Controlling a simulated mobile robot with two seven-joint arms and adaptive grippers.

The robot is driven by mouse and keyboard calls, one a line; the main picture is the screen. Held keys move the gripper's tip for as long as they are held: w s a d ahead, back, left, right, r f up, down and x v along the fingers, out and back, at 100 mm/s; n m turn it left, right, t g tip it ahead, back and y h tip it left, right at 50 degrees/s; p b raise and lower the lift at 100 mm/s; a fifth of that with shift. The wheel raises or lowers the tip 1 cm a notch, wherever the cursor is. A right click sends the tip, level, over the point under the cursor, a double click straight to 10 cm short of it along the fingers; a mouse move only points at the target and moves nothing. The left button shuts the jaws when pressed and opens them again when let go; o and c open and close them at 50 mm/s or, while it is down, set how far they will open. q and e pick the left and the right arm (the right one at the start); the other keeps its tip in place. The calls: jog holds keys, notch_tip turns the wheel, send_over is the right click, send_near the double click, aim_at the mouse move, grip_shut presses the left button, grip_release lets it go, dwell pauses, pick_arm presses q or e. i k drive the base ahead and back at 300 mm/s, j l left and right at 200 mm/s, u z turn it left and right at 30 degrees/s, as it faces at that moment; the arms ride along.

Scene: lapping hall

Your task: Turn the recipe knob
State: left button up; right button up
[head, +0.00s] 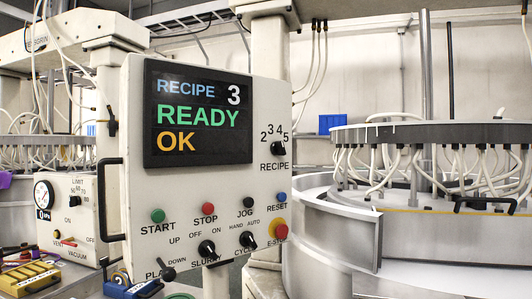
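The recipe knob (278,148) is a small black knob at the upper right of the white control panel (135,110). The numbers 2, 3, 4 and 5 arc above it and the word RECIPE is printed below. A light mark shows on the knob, but I cannot tell exactly which number it points at. The dark screen (198,150) left of the knob reads RECIPE 3, READY and OK. Neither of my grippers is in view, and nothing covers the knob.
Lower on the panel are start (158,215), stop (208,208) and reset (282,197) buttons, black switches and a red emergency stop (279,229). A black handle (101,200) juts from its left edge. A large round machine (430,220) stands right. A vacuum box (68,215) stands left.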

aim_at(278, 148)
jog(key=l+z, duration=0.1)
jog(key=z, duration=0.3)
jog(key=l+z, duration=0.1)
jog(key=z, duration=0.3)
jog(key=i+l+z, duration=0.65)
jog(key=l, duration=0.2)
jog(key=i+l+z, duration=0.1)
jog(key=i+l, duration=0.3)
jog(key=l, duration=0.15)
jog(key=i+l, duration=0.45)
jog(key=k+l+z, duration=0.05)
jog(key=l, duration=0.05)
